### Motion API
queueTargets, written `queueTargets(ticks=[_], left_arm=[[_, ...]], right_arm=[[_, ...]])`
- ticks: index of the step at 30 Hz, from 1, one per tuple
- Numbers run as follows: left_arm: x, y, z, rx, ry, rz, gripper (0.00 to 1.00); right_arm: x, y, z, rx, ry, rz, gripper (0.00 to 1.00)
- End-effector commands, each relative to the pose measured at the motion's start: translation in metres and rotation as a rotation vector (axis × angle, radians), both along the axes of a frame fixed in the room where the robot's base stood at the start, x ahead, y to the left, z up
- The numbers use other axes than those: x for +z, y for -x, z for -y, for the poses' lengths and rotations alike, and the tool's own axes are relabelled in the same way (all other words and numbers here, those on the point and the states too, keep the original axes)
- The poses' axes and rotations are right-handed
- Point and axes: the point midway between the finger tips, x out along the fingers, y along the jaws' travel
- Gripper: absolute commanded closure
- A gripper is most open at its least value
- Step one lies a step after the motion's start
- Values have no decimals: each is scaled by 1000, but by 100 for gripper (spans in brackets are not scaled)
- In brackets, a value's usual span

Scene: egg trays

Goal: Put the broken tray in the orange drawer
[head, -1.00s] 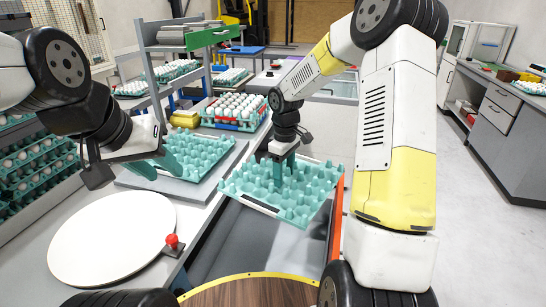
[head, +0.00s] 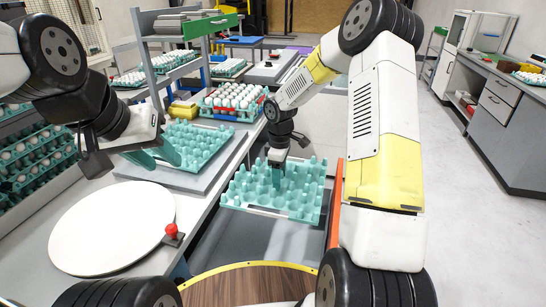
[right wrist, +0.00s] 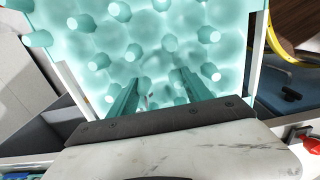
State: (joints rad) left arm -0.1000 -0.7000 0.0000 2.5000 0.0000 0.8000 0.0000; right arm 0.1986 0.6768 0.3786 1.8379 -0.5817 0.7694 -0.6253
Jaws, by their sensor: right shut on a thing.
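The turquoise egg tray (head: 240,190) hangs from my right gripper (head: 277,183), which is shut on it near its middle. The tray is over the open orange drawer (head: 335,205), whose grey inside (head: 240,238) shows below. In the right wrist view the tray (right wrist: 150,45) fills the top, with the fingers of my gripper (right wrist: 157,80) among its pegs. My left gripper (head: 158,156) has its fingers apart, empty, beside a second turquoise tray (head: 205,145) lying on a grey board. I cannot see any break on the held tray.
A white round disc (head: 110,225) and a red button (head: 171,231) are on the table at left. A tray of white eggs (head: 232,100) stands farther back. Stacked egg trays (head: 40,160) stand at the far left. The floor (head: 470,230) at right is clear.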

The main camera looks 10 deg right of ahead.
Motion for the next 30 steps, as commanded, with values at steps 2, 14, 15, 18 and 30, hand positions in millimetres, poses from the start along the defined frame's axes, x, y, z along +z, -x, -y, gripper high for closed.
queueTargets(ticks=[2, 14, 15, 18, 30], left_arm=[[0, 0, 0, 0, 0, 0, 64], [0, 0, 0, 0, 0, 0, 64], [0, 0, 0, 0, 0, 0, 64], [0, 0, 0, 0, 0, 0, 64], [0, 0, 0, 0, 0, 0, 64]], right_arm=[[-13, 1, 0, 2, 0, -2, 100], [-73, 0, 0, 2, 0, -2, 100], [-79, 1, 0, 2, 1, -3, 100], [-94, 1, -1, 2, 0, -2, 100], [-154, 0, -1, 1, 0, -2, 100]])
